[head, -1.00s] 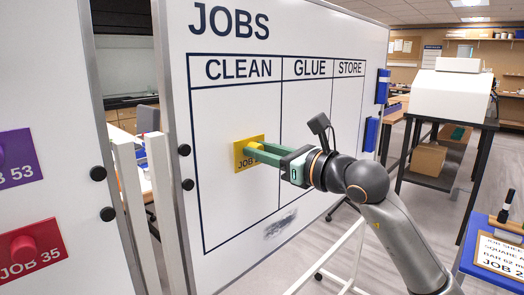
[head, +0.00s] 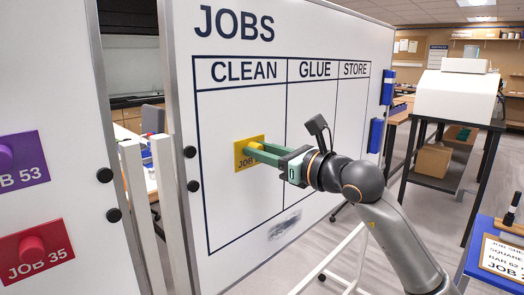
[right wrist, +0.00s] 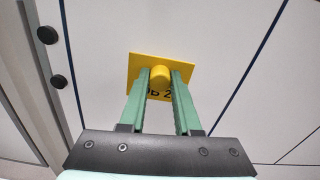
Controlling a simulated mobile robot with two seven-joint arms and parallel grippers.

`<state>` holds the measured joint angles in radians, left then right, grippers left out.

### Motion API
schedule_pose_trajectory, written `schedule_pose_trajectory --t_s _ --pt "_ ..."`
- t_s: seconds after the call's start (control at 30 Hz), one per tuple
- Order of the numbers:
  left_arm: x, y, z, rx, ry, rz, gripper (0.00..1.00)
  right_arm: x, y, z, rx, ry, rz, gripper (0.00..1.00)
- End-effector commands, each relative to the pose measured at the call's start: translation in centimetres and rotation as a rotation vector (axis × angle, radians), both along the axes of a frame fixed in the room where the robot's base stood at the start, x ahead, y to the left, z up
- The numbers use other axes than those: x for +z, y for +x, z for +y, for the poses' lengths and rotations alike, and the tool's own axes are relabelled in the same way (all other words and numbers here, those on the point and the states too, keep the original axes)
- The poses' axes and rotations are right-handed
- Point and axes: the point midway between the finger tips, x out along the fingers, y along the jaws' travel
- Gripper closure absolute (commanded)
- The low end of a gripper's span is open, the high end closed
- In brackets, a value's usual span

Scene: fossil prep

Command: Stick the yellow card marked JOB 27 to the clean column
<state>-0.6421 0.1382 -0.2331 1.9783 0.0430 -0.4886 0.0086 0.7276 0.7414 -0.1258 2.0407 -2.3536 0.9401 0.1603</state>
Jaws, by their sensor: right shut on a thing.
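The yellow card (head: 243,158) is at the board surface inside the CLEAN column (head: 225,195) of the JOBS whiteboard (head: 345,28). Part of its lettering is hidden by the fingers; "JOB" shows in the head view and a "2" in the right wrist view. My right gripper (head: 256,150) is shut on the card's round yellow knob (right wrist: 160,75). The card (right wrist: 133,66) looks flat to the board in the right wrist view, but I cannot tell whether it touches. My left gripper is not in view.
A purple JOB 53 card (head: 28,172) and a red JOB 35 card (head: 38,255) are on another board at the left. The GLUE (head: 308,110) and STORE columns are empty. A dark smudge (head: 285,224) marks the lower board. A blue tray with a job sheet (head: 503,257) is at lower right.

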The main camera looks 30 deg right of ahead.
Motion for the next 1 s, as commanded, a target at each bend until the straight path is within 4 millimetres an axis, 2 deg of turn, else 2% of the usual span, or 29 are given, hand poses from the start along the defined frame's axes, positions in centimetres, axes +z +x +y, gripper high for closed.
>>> schedule_pose_trajectory --t_s 0.13,0.17,0.47,0.77,1.0 --pt "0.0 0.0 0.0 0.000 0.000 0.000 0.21 0.0 0.0 0.0 0.000 0.000 0.000 0.95" --pt "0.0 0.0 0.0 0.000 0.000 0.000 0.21 0.0 0.0 0.0 0.000 0.000 0.000 0.66" --pt "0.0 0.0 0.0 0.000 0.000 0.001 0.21 0.0 0.0 0.0 0.000 0.000 0.001 0.34" --pt "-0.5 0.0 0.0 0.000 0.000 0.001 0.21 -0.2 -0.4 -0.2 0.000 -0.002 0.002 0.34" --pt "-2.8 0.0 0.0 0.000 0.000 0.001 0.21 -0.5 -3.7 -1.4 -0.002 -0.003 0.000 0.34"
